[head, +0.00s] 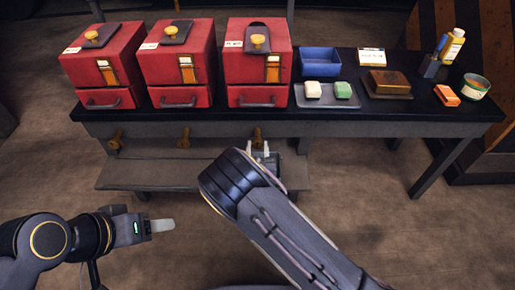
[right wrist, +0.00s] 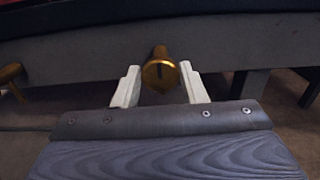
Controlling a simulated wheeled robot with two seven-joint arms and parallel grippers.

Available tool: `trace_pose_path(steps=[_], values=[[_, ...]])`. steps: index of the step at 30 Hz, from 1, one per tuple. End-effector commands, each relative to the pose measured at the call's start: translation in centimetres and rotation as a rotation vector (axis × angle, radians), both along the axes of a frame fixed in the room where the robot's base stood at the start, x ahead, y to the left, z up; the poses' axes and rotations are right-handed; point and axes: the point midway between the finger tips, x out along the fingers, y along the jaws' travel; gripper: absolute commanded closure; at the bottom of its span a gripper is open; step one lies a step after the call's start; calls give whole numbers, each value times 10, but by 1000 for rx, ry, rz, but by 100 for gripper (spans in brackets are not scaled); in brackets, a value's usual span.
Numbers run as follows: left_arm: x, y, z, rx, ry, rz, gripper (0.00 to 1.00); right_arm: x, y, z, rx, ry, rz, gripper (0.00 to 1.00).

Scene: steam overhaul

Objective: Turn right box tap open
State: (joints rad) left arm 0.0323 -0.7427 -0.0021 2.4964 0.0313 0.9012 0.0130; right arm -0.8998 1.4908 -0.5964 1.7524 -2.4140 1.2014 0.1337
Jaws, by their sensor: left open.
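The right red box (head: 258,68) stands on the dark table, and its brass tap (head: 257,138) sticks out below the table's front edge. In the right wrist view the tap (right wrist: 160,70) shows a rounded end with a dark slot, between and slightly beyond my two pale fingertips. My right gripper (head: 262,151) is open, with a gap to the tap on each side; it also shows in the right wrist view (right wrist: 160,90). My left gripper (head: 160,226) is open and empty, low at the left, away from the table.
Two other red boxes (head: 105,68) (head: 178,66) have taps (head: 116,140) (head: 184,138) to the left. A blue bin (head: 321,63), a soap tray (head: 328,98) and a brown dish (head: 388,84) are on the table. A low shelf (head: 150,178) runs underneath. Floor in front is clear.

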Motion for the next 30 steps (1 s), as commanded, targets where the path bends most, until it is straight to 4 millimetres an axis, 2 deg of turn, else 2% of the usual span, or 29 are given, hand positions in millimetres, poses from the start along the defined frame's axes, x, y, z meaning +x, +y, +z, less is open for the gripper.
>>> trace_pose_path(steps=[3, 14, 30], values=[[0, 0, 0, 0, 0, 0, 45, 0, 0, 0, 0, 0, 0, 85], [0, 0, 5, 0, 0, 0, 45, 0, 0, 0, -80, 1, 0, 85], [0, 0, 26, 0, 0, 0, 45, 0, 3, 1, -540, 0, 2, 85]])
